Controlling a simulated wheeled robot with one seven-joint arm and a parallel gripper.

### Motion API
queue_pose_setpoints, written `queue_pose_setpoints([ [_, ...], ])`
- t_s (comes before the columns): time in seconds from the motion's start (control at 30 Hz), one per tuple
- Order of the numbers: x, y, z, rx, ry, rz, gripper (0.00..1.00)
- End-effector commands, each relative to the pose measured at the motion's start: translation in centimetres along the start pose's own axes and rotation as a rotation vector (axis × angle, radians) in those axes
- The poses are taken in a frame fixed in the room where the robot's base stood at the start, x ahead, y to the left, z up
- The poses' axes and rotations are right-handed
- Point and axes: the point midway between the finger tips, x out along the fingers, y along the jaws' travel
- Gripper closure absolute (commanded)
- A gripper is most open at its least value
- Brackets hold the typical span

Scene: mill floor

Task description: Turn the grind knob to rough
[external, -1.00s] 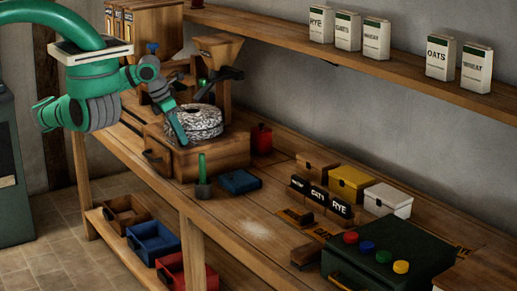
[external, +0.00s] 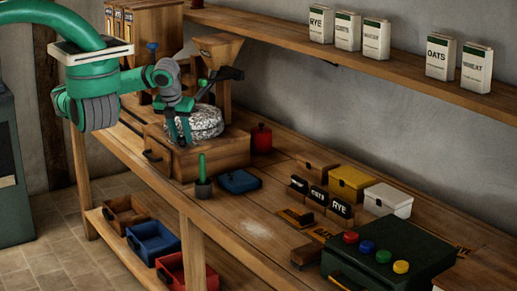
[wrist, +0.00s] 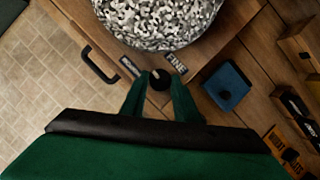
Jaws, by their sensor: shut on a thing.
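The mill's wooden base (external: 205,157) stands on the bench with the speckled millstone (external: 207,122) on top; the stone also fills the top of the wrist view (wrist: 158,20). The dark grind knob (wrist: 159,80) has a pale mark on its upper side. A FINE label (wrist: 176,62) is to the upper right of the knob. Another label (wrist: 130,66), too small to read, is to its upper left. My gripper (wrist: 159,84) is shut on the knob, one green finger on each side.
A red canister (external: 261,138) is behind. A wooden hopper (external: 218,47) rises above the stone. Bare bench lies around the pale flour patch (external: 256,228).

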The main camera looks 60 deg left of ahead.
Motion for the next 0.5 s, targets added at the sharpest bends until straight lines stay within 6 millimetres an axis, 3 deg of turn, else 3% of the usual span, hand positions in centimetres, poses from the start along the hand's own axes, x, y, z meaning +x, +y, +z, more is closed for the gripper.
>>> queue_pose_setpoints([
  [0.5,0.05,-0.04,-0.04,-0.09,0.002,0.039,0.95],
])
